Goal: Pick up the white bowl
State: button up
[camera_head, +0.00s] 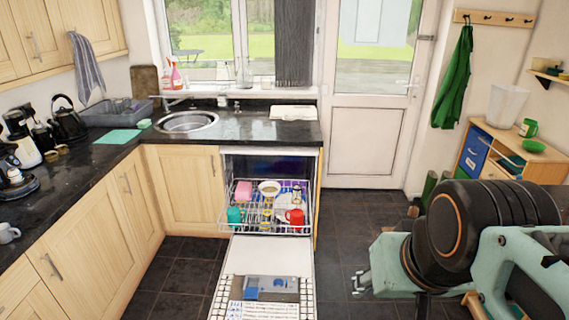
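The white bowl (269,184) sits in the pulled-out upper rack of the open dishwasher (266,262), among other dishes. A pink item (243,192) is to its left, and a red mug (295,217) is in front and to its right. My arm fills the lower right. What looks like my gripper (363,282) is at the arm's left end, to the right of the dishwasher door and well apart from the bowl. Its fingers are not clear enough to tell whether they are open or shut.
A teal cup (234,216) stands in the rack's left side. The lowered dishwasher door and lower rack jut into the floor space. Dark countertop (75,183) runs along the left, with a sink (187,122) in the corner. A wooden cabinet (548,170) stands right. Tiled floor (180,272) is clear left of the door.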

aim_at(268, 190)
jog(key=i+l+z, duration=0.4)
jog(key=i+l, duration=0.2)
jog(key=i+l+z, duration=0.15)
jog(key=i+l, duration=0.15)
jog(key=i, duration=0.15)
jog(key=i+l+z, duration=0.15)
jog(key=i+l, duration=0.15)
jog(key=i, duration=0.2)
jog(key=i+u, duration=0.4)
jog(key=i+l+u, duration=0.15)
jog(key=i+u, duration=0.2)
jog(key=i, duration=0.2)
jog(key=i+u, duration=0.35)
jog(key=u, duration=0.15)
jog(key=i+l+u, duration=0.2)
jog(key=i+u, duration=0.15)
jog(key=u, duration=0.15)
jog(key=i+l+u, duration=0.15)
jog(key=u, duration=0.3)
jog(key=i+l+u, duration=0.25)
jog(key=u, duration=0.2)
jog(key=i+l+u, duration=0.15)
jog(key=l+u, duration=0.15)
jog(key=u, duration=0.15)
jog(key=i+l+u, duration=0.1)
jog(key=l+u, duration=0.3)
jog(key=j, duration=0.1)
